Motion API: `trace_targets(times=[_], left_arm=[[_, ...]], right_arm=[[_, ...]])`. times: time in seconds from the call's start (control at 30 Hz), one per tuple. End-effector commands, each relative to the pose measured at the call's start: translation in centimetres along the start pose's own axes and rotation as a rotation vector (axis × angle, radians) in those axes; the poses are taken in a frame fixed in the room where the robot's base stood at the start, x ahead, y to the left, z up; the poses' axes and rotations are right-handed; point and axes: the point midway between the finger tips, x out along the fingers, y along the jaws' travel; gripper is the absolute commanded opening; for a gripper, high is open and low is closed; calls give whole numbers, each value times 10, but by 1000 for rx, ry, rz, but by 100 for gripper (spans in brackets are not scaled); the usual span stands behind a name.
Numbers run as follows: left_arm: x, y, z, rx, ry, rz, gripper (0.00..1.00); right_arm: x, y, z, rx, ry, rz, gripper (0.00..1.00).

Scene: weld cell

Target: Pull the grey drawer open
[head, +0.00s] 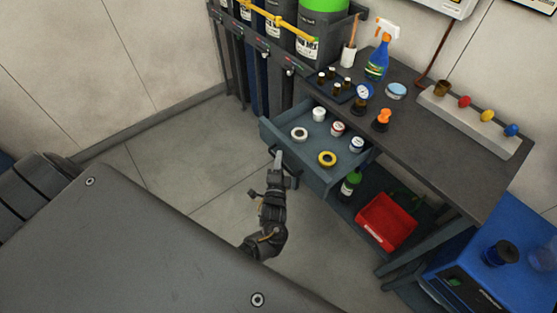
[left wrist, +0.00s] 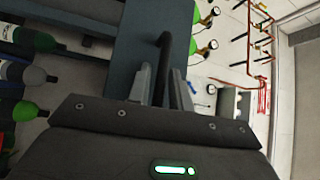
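The grey drawer (head: 318,178) stands pulled out from under the dark workbench top (head: 425,125) in the head view. Its open inside holds a white roll, a yellow tape roll (head: 327,158) and several small jars. My left gripper (head: 279,165) is at the drawer's front, at the dark handle. In the left wrist view the dark handle bar (left wrist: 165,50) runs between the two grey fingers of the left gripper (left wrist: 161,87), which look closed on it. The drawer front (left wrist: 138,45) shows behind. My right gripper is not in view.
A spray bottle (head: 379,52) and small items stand on the bench. Gas cylinders stand in a rack at the left of the bench. The floor in front (head: 190,150) is clear.

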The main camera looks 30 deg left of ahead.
Motion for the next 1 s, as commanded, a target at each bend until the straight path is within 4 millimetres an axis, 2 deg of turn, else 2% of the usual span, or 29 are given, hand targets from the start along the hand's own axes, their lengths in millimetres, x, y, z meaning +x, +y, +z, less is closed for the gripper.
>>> trace_targets(times=[0.1, 0.33, 0.47, 0.8, 1.0], left_arm=[[0, 0, 0, 0, -1, 0, 33], [0, 0, 1, 0, -2, 0, 33], [-9, 1, 1, 0, -2, 1, 33], [-73, 2, 0, -2, -1, 2, 33], [-100, 1, 0, 0, -2, 1, 33]], right_arm=[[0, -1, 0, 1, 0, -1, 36], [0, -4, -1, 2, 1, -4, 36], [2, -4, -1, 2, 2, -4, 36], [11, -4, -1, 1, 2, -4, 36], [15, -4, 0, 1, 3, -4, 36]])
